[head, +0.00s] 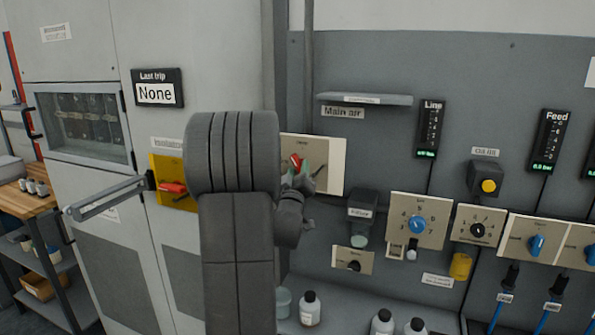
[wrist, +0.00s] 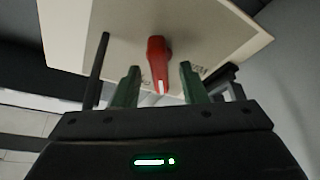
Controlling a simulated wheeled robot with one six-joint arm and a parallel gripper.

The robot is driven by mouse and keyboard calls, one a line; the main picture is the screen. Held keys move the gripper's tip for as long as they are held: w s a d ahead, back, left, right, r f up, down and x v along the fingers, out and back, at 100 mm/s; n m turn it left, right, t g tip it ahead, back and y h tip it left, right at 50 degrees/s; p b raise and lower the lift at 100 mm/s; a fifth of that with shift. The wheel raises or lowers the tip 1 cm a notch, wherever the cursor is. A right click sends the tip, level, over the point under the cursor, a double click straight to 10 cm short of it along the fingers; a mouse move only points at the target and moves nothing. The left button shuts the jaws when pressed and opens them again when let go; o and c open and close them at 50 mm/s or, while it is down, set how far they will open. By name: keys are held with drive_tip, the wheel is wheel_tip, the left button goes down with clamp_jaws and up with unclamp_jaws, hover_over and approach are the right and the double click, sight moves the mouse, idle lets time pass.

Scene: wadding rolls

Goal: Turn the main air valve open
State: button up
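The main air valve is a red handle (wrist: 158,62) on a cream panel (wrist: 105,25), under the "Main air" label (head: 343,113). In the head view the red handle (head: 296,161) shows just right of my arm, which hides the left part of the panel (head: 331,165). In the wrist view my gripper (wrist: 159,78) is open, with one green finger on each side of the handle's lower end. A gap shows between each finger and the handle. The white mark on the handle's tip points toward my gripper.
A yellow panel with a red switch (head: 173,188) and a long grey cabinet handle (head: 108,197) are left of my arm. A shelf (head: 365,99) juts out above the valve. A filter (head: 361,212) and a blue knob (head: 417,224) are to the right. Bottles (head: 310,309) stand below.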

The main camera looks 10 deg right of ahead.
clamp_jaws()
drive_tip(key=shift+f+b, duration=0.2)
drive_tip(key=shift+b, duration=0.45)
drive_tip(key=m+h+b, duration=0.1)
drive_tip(key=m+b, duration=0.1)
drive_tip(key=b, duration=0.1)
drive_tip(key=shift+a+f+m+h, duration=0.1)
drive_tip(key=shift+f+m+h, duration=0.05)
drive_tip(key=shift+m+h, duration=0.2)
drive_tip(key=m+h+b, duration=0.1)
drive_tip(key=m+b, duration=0.2)
drive_tip(key=shift+w+g, duration=0.1)
drive_tip(key=shift+g, duration=0.3)
drive_tip(key=shift+a+r+m+g+h+b, duration=0.1)
drive_tip(key=shift+m+g+h+b, duration=0.15)
drive_tip(key=shift+m+h+b, duration=0.5)
drive_tip(key=shift+r+m+g+h+b, duration=0.1)
drive_tip(key=shift+m+g+h, duration=0.2)
drive_tip(key=shift+m, duration=1.1)
